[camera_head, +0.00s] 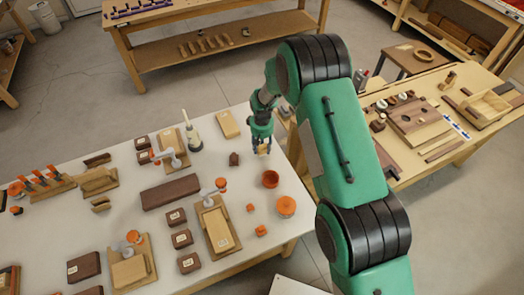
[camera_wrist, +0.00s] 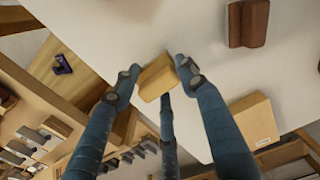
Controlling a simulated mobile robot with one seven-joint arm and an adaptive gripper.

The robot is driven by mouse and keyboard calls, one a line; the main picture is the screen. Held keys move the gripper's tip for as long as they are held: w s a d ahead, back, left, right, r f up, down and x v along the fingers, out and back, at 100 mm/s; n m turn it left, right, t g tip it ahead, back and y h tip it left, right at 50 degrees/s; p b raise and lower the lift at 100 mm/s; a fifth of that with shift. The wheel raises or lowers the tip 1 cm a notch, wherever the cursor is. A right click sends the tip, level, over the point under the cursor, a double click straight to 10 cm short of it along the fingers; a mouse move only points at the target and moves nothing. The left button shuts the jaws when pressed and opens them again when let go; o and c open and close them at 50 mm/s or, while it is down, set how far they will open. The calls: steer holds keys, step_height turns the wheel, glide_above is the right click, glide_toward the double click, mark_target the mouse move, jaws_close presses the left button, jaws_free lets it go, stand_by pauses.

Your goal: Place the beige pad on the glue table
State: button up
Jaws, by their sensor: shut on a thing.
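My gripper (camera_head: 262,138) hangs over the right part of the long white-topped table (camera_head: 118,212) in the head view. It is shut on a small beige pad (camera_head: 264,150). In the wrist view the pad (camera_wrist: 157,77) sits between the fingertips of my gripper (camera_wrist: 156,74), with the white top behind it. Whether the pad touches the top I cannot tell.
A beige block (camera_head: 228,124) and a small dark brown block (camera_head: 234,159) lie left of my gripper. A wooden table (camera_head: 462,140) with parts stands at right.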

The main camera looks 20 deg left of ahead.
mark_target(262, 151)
steer(key=shift+f, duration=1.45)
steer(key=shift+f, duration=0.2)
steer(key=o, duration=1.1)
steer(key=shift+r, duration=0.15)
steer(key=shift+r, duration=6.05)
